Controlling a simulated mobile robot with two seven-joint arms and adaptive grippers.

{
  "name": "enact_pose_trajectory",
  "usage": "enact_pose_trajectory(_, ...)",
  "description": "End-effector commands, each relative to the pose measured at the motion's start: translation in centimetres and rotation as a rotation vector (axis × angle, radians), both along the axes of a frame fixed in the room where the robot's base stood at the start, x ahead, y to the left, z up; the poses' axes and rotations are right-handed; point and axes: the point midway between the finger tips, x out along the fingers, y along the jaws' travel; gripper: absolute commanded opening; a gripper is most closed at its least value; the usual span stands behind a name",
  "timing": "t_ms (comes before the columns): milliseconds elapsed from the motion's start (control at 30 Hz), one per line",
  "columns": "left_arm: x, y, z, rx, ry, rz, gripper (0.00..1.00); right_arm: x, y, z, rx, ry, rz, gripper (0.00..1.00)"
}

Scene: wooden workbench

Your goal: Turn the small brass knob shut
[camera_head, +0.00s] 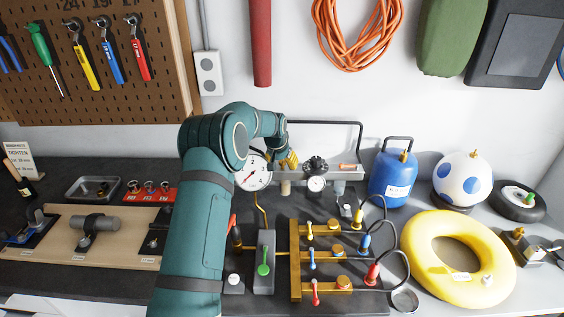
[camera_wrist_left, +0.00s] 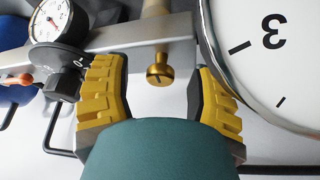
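The small brass knob (camera_wrist_left: 159,75) has a slotted round face and a short stem, and shows in the left wrist view at the grey rail. My left gripper (camera_wrist_left: 160,95) is open, with one yellow-padded finger on each side of the knob and a visible gap to both. In the head view my left gripper (camera_head: 288,160) is at the rail behind the bench, between the large white gauge (camera_head: 252,173) and the small gauge (camera_head: 316,184). My right gripper is not in view.
The large gauge's rim (camera_wrist_left: 222,50) is close beside one finger. A black knob (camera_wrist_left: 62,82) sits by the small gauge on the other side. A brass manifold (camera_head: 296,262) with several coloured valves stands in front, and a blue tank (camera_head: 392,180) stands to the right.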

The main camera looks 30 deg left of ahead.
Motion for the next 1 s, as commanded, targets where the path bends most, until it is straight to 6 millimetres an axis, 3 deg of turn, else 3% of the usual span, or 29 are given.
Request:
enact_pose_trajectory(267, -0.2, 0.0, 0.8, 0.001, -0.003, 0.0, 0.58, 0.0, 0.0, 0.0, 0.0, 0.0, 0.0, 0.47)
enact_pose_trajectory(700, -3.3, -0.6, 8.4, 0.001, -0.005, 0.0, 0.58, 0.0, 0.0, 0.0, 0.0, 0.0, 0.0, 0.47)
enact_pose_trajectory(1000, -4.4, -0.8, 11.0, 0.0, -0.001, 0.0, 0.58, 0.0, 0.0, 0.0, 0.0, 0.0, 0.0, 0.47)
